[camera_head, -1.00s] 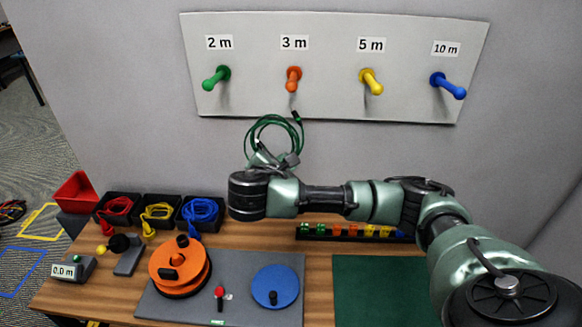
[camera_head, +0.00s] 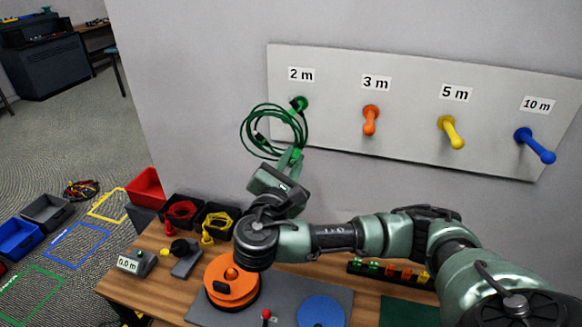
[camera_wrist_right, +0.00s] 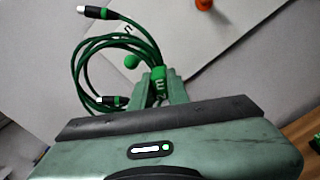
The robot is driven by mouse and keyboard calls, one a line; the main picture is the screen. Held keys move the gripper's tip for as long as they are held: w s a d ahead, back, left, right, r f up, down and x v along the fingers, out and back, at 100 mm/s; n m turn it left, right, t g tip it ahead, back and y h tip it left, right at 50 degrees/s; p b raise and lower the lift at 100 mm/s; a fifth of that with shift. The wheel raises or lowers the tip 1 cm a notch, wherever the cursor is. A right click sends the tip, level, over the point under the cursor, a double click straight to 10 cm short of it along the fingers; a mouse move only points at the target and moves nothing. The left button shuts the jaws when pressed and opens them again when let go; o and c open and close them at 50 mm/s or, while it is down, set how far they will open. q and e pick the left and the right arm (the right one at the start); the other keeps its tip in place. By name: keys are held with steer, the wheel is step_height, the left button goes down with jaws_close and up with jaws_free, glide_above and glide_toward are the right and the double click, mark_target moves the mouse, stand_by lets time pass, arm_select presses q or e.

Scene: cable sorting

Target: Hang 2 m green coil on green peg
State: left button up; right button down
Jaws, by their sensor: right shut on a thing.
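The green coil (camera_head: 262,132) is a loop of dark green cable held up near the wall board. My right gripper (camera_head: 291,157) is shut on the lower right part of the coil. In the right wrist view, the fingers (camera_wrist_right: 160,88) close on the green-wrapped part of the coil (camera_wrist_right: 88,62), and its two plugs hang out to the left. The green peg (camera_head: 300,103), under the 2 m label, is at the coil's upper right edge. In the wrist view the peg's round tip (camera_wrist_right: 131,61) shows within the loop's outline; whether it is through the loop I cannot tell. My left gripper is not in view.
The board (camera_head: 400,150) also carries an orange peg (camera_head: 370,121), a yellow peg (camera_head: 451,132) and a blue peg (camera_head: 535,146). Below, the wooden table holds an orange reel (camera_head: 231,283), a blue disc (camera_head: 320,312) and bins with red and yellow cables.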

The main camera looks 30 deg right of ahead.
steer(key=shift+w+d+f+b, duration=0.2)
steer(key=shift+w+d+b, duration=0.2)
steer(key=shift+b, duration=0.5)
steer(key=shift+b+x, duration=0.95)
steer(key=shift+x, duration=0.2)
steer(key=w+d+f+b, duration=0.4)
steer(key=w+d+b, duration=0.3)
steer(key=w+d, duration=0.2)
steer(key=shift+w+d, duration=0.2)
steer(key=shift+d, duration=0.95)
steer(key=shift+f, duration=0.1)
steer(key=c, duration=1.3)
jaws_free()
